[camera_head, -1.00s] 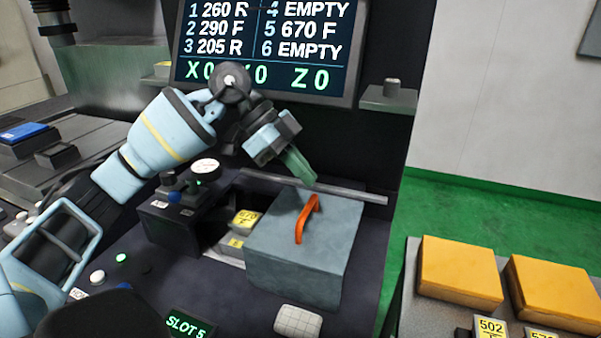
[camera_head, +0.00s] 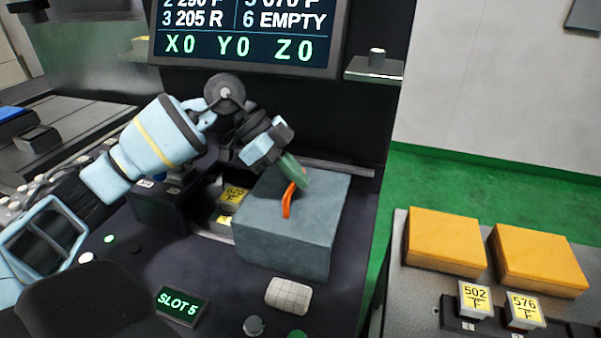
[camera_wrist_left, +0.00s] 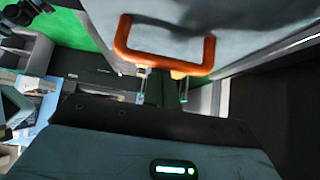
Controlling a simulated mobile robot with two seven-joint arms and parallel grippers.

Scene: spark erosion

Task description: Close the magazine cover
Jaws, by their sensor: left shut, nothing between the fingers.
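The magazine cover (camera_head: 295,225) is a grey box-like hood with an orange handle (camera_head: 288,200) on its top. It stands over the right part of the magazine, and yellow-labelled items (camera_head: 232,197) show in the opening to its left. My left gripper (camera_head: 303,181) is shut and empty, with its greenish fingers at the far side of the handle, close to it. In the left wrist view the orange handle (camera_wrist_left: 165,62) spans just beyond the fingertips (camera_wrist_left: 163,82). I cannot tell whether they touch. My right gripper is not in view.
A display screen (camera_head: 245,45) stands behind the work area. A SLOT 5 sign (camera_head: 181,306) and a white gridded block (camera_head: 288,295) lie in front of the cover. Orange blocks (camera_head: 445,243) sit on a bench at the right, with green floor between.

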